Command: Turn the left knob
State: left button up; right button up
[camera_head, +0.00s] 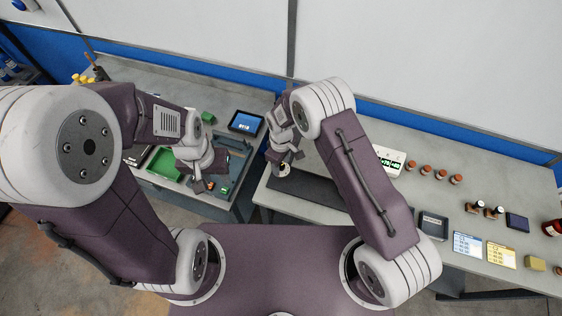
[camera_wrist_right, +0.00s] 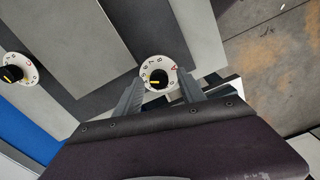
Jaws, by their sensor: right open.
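A round white dial with a black knob and a yellow pointer mark (camera_wrist_right: 157,77) sits between the two fingers of my right gripper (camera_wrist_right: 160,92) in the right wrist view. The fingers are open, one on each side of it; I cannot tell whether they touch it. In the head view the dial (camera_head: 283,169) is partly visible under my right gripper (camera_head: 284,157), at the left end of a dark panel. A second, similar knob (camera_wrist_right: 12,73) is at the left edge of the wrist view. My left gripper (camera_head: 203,178) hangs over the left bench; its jaw opening is unclear.
A gap separates the benches. On the right bench stand a green-digit display (camera_head: 388,160), several brown-topped items and cards (camera_head: 467,245). My right arm covers part of the panel.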

grip_shut()
jog(key=shift+w, duration=0.1)
jog(key=n+b, duration=0.1)
jog(key=n, duration=0.1)
jog(key=shift+f+n+b, duration=0.15)
jog(key=shift+n+b, duration=0.15)
jog(key=shift+n, duration=0.1)
jog(key=n+b, duration=0.1)
jog(key=n, duration=0.1)
jog(key=shift+n, duration=0.4)
jog(key=n+b, duration=0.1)
jog(key=n, duration=0.2)
jog(key=shift+r+n, duration=0.2)
jog(key=shift+n, duration=1.3)
jog(key=shift+b, duration=0.3)
